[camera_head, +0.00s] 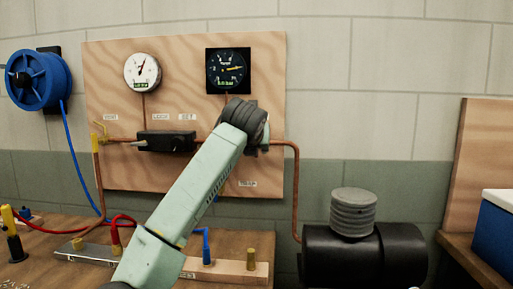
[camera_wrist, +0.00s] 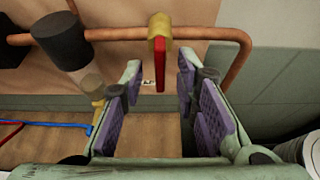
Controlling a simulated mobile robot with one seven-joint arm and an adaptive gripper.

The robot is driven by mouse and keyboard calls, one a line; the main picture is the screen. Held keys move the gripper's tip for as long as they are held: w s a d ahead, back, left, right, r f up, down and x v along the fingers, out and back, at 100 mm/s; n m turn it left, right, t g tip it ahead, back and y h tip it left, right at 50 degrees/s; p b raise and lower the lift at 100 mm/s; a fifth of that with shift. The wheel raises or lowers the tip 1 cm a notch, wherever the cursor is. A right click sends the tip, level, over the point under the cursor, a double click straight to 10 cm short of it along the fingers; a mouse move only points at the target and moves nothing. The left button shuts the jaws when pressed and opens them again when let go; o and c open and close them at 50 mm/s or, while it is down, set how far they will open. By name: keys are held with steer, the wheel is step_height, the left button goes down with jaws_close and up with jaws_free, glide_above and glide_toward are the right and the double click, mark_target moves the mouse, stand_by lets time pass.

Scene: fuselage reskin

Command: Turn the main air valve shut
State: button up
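In the wrist view, a brass valve body (camera_wrist: 159,24) sits on a horizontal copper pipe (camera_wrist: 120,34). Its red lever (camera_wrist: 160,66) points down in the picture, across the pipe. My gripper (camera_wrist: 160,76) is open, with purple-padded fingers on both sides of the lever's line. Gaps show on either side of the lever, and it looks untouched. I cannot tell whether the fingertips reach as deep as the lever. In the head view, my arm and wrist cover this valve and the fingers.
The wooden panel (camera_head: 120,80) carries a white gauge (camera_head: 142,72), a black gauge (camera_head: 228,70) and a black cylinder (camera_head: 166,141). A yellow-handled fitting (camera_head: 100,132) is at its left. A blue hose reel (camera_head: 38,79) hangs left. A black tank (camera_head: 365,255) stands lower right.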

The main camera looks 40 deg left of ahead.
steer(key=v, duration=0.9)
steer(key=shift+s, duration=0.1)
